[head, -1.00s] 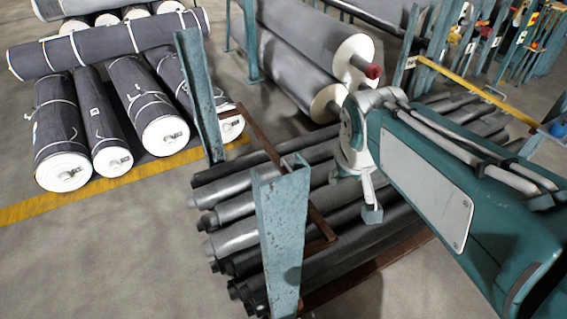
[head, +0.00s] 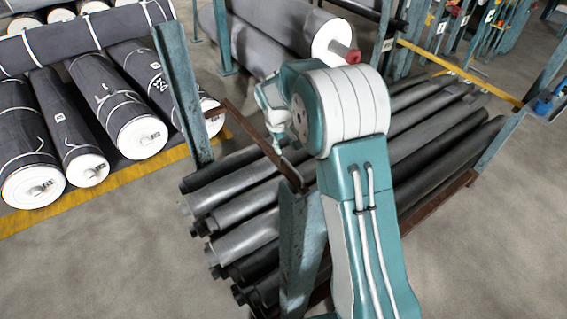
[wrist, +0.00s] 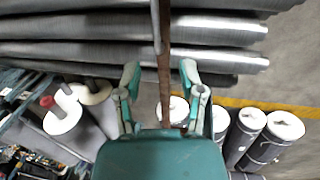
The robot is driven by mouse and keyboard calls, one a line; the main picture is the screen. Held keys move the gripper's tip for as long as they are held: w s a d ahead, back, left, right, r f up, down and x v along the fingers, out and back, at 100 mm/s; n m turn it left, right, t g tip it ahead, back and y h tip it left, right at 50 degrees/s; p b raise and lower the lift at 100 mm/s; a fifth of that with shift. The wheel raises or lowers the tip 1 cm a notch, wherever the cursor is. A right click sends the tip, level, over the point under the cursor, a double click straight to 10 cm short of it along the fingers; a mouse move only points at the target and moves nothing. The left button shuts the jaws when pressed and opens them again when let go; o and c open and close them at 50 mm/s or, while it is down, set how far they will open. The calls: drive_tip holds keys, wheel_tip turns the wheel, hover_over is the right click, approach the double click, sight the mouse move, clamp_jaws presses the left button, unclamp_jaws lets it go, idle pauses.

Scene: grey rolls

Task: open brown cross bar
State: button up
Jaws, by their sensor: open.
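The brown cross bar (head: 262,140) is a thin rusty bar at the near end of the rack. It runs between the two blue-grey posts, the left post (head: 182,95) and the front post (head: 300,245). In the wrist view the bar (wrist: 165,85) runs up the middle of the picture, between the fingers of my gripper (wrist: 160,76). The fingers are spread, with a gap on both sides of the bar. In the head view my gripper (head: 279,138) is by the bar, partly hidden by my wrist. Whether a finger touches the bar cannot be told.
Long dark rolls (head: 240,205) lie in the rack under my arm. White-ended wrapped rolls (head: 125,105) lie at the left behind a yellow floor line (head: 110,182). A yellow bar (head: 460,72) crosses the rack's far end. The floor at the lower left is clear.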

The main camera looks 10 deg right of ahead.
hover_over(292, 168)
drive_tip(key=a+x, duration=0.1)
drive_tip(key=x, duration=0.3)
drive_tip(key=f, duration=0.6)
drive_tip(key=shift+s+a+f, duration=0.15)
drive_tip(key=shift+a+f, duration=0.1)
drive_tip(key=shift+d+f, duration=0.1)
drive_tip(key=shift+f, duration=0.1)
drive_tip(key=shift+d, duration=0.25)
drive_tip(key=shift+a, duration=0.15)
clamp_jaws()
